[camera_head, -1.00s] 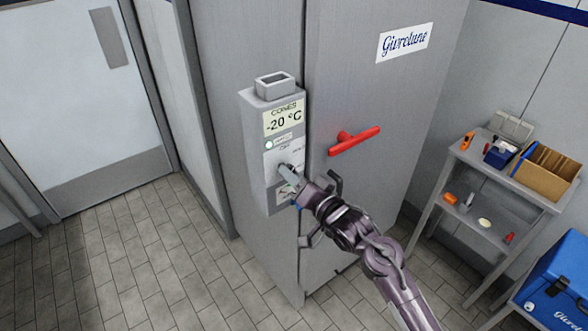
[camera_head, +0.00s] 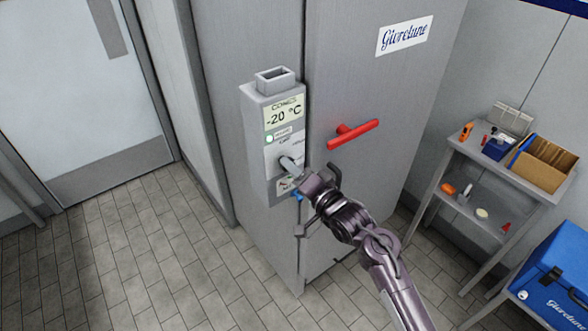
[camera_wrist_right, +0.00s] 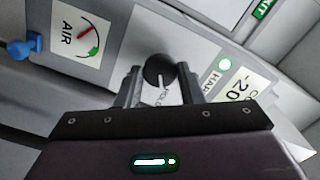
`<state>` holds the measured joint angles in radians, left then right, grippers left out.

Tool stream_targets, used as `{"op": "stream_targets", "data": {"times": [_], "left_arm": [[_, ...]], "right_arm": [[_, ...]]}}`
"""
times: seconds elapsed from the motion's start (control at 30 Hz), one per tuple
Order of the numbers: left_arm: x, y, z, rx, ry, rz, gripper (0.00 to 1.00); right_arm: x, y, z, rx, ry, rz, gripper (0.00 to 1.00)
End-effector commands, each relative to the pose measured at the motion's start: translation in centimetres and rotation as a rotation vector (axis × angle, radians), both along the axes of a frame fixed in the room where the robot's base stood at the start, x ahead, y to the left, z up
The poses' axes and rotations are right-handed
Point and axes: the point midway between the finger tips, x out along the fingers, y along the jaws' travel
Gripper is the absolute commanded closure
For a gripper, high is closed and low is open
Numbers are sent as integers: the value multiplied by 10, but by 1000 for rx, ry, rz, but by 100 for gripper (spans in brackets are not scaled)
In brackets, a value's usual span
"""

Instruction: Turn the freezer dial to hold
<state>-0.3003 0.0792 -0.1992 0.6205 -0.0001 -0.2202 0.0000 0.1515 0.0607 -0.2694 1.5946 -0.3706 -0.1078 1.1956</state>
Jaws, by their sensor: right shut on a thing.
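The grey control box (camera_head: 259,105) is on the freezer's left side and its display reads -20 °C. The freezer dial (camera_wrist_right: 159,68) is a round black knob with a white pointer mark in the right wrist view. The mark points down toward my gripper, near partly hidden lettering on the plate. My right gripper (camera_wrist_right: 160,82) is shut on the dial, one finger on each side. My left gripper is not in view.
A red handle (camera_head: 352,134) sticks out from the freezer door (camera_head: 375,90), right of the box. A blue knob (camera_wrist_right: 22,48) and an AIR gauge (camera_wrist_right: 80,32) are beside the dial. A shelf cart (camera_head: 462,150) and a blue cooler (camera_head: 555,285) stand at right. The floor at left is clear.

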Motion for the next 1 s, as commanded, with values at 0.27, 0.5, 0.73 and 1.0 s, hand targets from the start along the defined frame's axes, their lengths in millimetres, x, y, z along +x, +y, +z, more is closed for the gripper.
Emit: {"op": "stream_targets", "data": {"times": [0.27,0.5,0.73,1.0], "left_arm": [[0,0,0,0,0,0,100],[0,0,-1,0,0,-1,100],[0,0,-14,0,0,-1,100],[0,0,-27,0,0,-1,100]], "right_arm": [[0,0,-1,-2,1,0,44],[-1,-1,-1,-1,0,0,44],[-24,-18,-5,-4,1,-1,44],[-56,-41,-4,-3,2,-1,44]]}}
